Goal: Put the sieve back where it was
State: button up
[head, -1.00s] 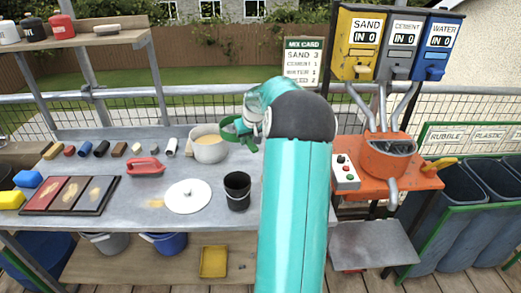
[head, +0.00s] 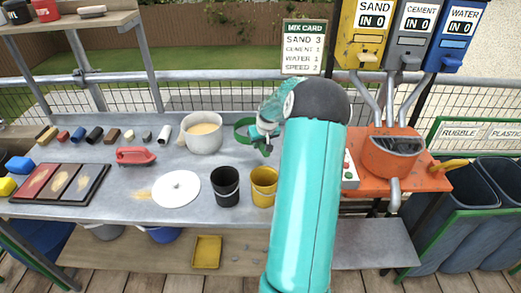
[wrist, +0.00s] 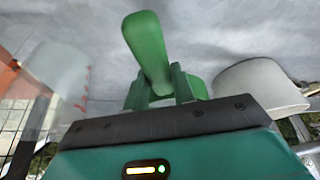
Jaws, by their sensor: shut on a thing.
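My gripper (head: 262,141) is at the sieve's right side. In the wrist view, a green piece of the sieve (wrist: 146,40) stands between the fingers of my gripper (wrist: 166,82), which are shut on it. My gripper and arm hide part of the sieve. I cannot tell whether the sieve touches the bench. The pot (wrist: 258,88) is on the right in the wrist view.
A black bucket (head: 224,187) and a yellow bucket (head: 263,187) stand at the bench's front. A white disc (head: 176,189) lies left of them, with a red tool (head: 136,156) behind. The orange mixer (head: 392,155) stands at the right. A rail runs behind the bench.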

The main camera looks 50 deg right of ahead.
aim_at(260, 159)
jog(key=shift+a+f, duration=0.15)
jog(key=shift+f, duration=2.05)
jog(key=o, duration=1)
jog(key=shift+f, duration=0.15)
